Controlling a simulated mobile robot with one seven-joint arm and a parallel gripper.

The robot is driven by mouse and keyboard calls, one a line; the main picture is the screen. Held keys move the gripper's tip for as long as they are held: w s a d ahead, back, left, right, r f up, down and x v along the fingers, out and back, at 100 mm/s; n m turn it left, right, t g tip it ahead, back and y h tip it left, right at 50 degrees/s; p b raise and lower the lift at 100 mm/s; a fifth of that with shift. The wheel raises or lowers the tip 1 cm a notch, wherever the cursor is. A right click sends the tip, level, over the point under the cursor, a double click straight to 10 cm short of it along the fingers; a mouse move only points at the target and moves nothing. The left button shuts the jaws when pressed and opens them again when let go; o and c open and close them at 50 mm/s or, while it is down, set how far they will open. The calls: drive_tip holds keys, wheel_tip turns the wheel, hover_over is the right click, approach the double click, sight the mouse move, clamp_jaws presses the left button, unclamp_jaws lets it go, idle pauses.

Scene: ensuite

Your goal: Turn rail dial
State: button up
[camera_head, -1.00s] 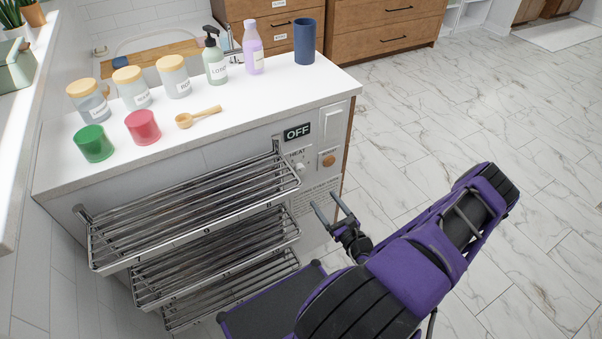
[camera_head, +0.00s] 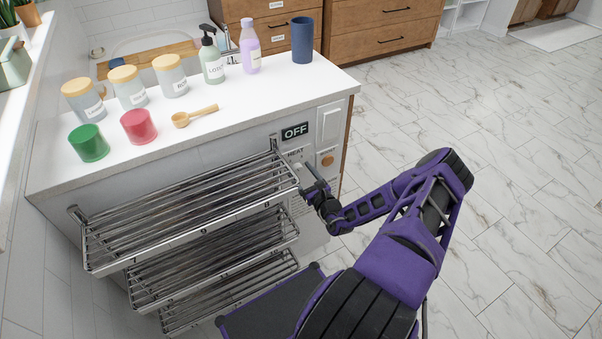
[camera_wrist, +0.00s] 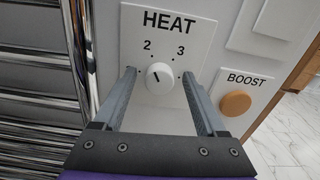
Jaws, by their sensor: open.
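The rail dial is a small white knob (camera_wrist: 159,77) with a dark pointer line, under the word HEAT on a white plate (camera_wrist: 148,38) in the wrist view. The numbers 2 and 3 show above it, and the line leans toward the 2 side. My gripper (camera_wrist: 159,88) is open, with one finger on each side of the knob and a gap on both sides. In the head view my gripper (camera_head: 312,178) is at the panel on the counter's end, and it hides most of the dial. A black sign (camera_head: 295,131) there reads OFF.
A chrome towel rail (camera_head: 190,210) with several tiers stands close to the left of my gripper. An orange BOOST button (camera_wrist: 235,103) is to the right of the dial. Jars, cups and bottles stand on the counter (camera_head: 255,110). The floor to the right is clear.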

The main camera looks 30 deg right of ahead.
clamp_jaws()
drive_tip(key=shift+m, duration=0.3)
drive_tip(key=m, duration=0.5)
drive_tip(key=shift+f, duration=0.1)
drive_tip(key=m, duration=0.6)
drive_tip(key=shift+d, duration=0.1)
drive_tip(key=shift+f, duration=0.1)
idle(0.5)
unclamp_jaws()
